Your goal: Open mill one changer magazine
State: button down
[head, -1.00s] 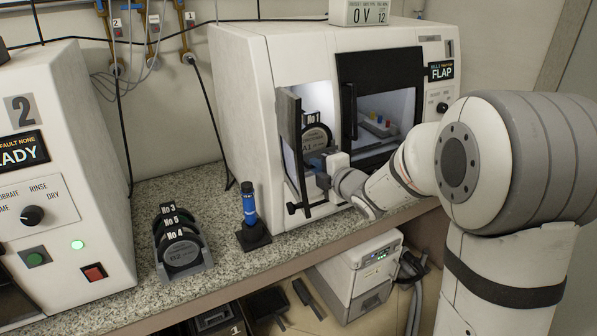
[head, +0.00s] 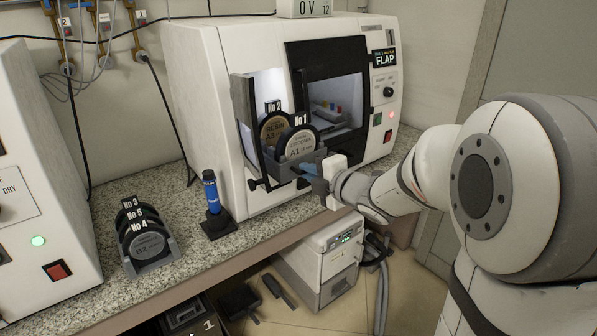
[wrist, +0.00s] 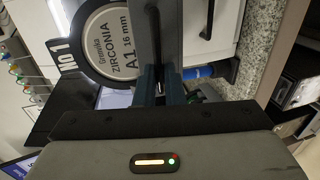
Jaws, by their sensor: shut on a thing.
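Mill one (head: 205,95) stands on the counter with its narrow left bay open and lit. The changer magazine (head: 284,172) sticks out of this bay, holding upright discs No 2 (head: 271,130) and No 1 (head: 301,143). My gripper (head: 310,169) is shut on the front of the magazine, apparently its handle, which the fingers mostly hide. In the wrist view, my gripper (wrist: 160,88) is closed on a dark bar beside the zirconia A1 disc (wrist: 108,38). The dark-framed bay door (head: 244,120) stands open to the left of the magazine.
A blue cylinder on a black stand (head: 212,195) stands just left of the mill's front. A rack with discs No 3, No 5 and No 4 (head: 148,245) sits farther left. Mill two (head: 45,190) is at the left edge. A white unit (head: 318,262) stands below the counter.

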jog(key=shift+d, duration=0.2)
jog(key=c, duration=1.6)
grip_release()
jog(key=shift+c, duration=0.2)
jog(key=shift+o, duration=0.5)
jog(key=shift+s, duration=0.1)
jog(key=v, duration=0.7)
jog(key=shift+s+d, duration=0.2)
jog(key=shift+s, duration=0.05)
jog(key=shift+r, duration=0.1)
